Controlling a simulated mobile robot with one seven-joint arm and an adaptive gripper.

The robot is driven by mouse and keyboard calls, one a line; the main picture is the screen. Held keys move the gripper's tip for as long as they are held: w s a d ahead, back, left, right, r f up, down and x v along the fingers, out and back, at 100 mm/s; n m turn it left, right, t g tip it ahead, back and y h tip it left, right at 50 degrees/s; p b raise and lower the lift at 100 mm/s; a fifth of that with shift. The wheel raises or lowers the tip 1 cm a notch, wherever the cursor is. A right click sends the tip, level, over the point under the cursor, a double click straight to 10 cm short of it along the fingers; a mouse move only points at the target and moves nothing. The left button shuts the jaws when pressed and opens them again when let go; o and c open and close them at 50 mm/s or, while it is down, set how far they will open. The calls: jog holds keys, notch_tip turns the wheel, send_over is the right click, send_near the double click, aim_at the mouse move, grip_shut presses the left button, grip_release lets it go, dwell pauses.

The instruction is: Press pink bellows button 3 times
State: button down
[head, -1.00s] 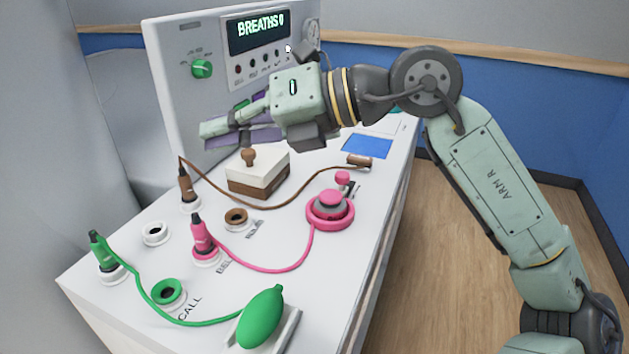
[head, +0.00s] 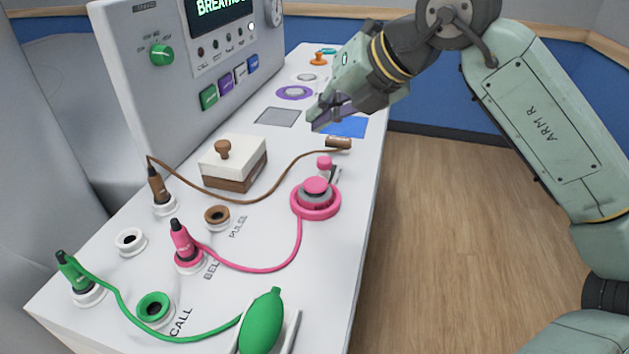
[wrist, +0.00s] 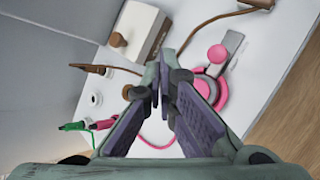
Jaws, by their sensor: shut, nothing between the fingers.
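The pink bellows button (head: 316,194) stands on the white console top, with a grey folded body in a pink base ring and a pink cap. A pink cord runs from it to a pink plug (head: 181,246). My gripper (head: 316,118) is shut and empty, in the air above the console and behind the button in the head view. In the wrist view my gripper (wrist: 161,82) has its fingertips together, left of the bellows button (wrist: 217,55), whose base is partly hidden by the right finger. A display (head: 222,10) reads BREATHS, its number unclear.
A white and brown box with a knob (head: 234,162) stands left of the button. A small pink knob (head: 324,163) sits just behind it. A green bulb (head: 262,322) lies at the front. Console's right edge is close.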

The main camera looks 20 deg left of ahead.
jog(key=shift+f, duration=0.15)
jog(key=b, duration=0.6)
send_over(319, 181)
notch_tip(319, 181, down, 8)
jog(key=shift+r, duration=0.1)
jog(key=shift+f, duration=0.4)
dwell(0.7)
jog(key=shift+f+b, duration=0.4)
jog(key=shift+b, duration=0.15)
jog(key=shift+f+b, duration=0.6)
jog(key=shift+f, duration=0.05)
dwell(0.4)
jog(key=shift+r, duration=0.1)
jog(key=shift+r+p, duration=0.65)
jog(key=shift+r, duration=0.3)
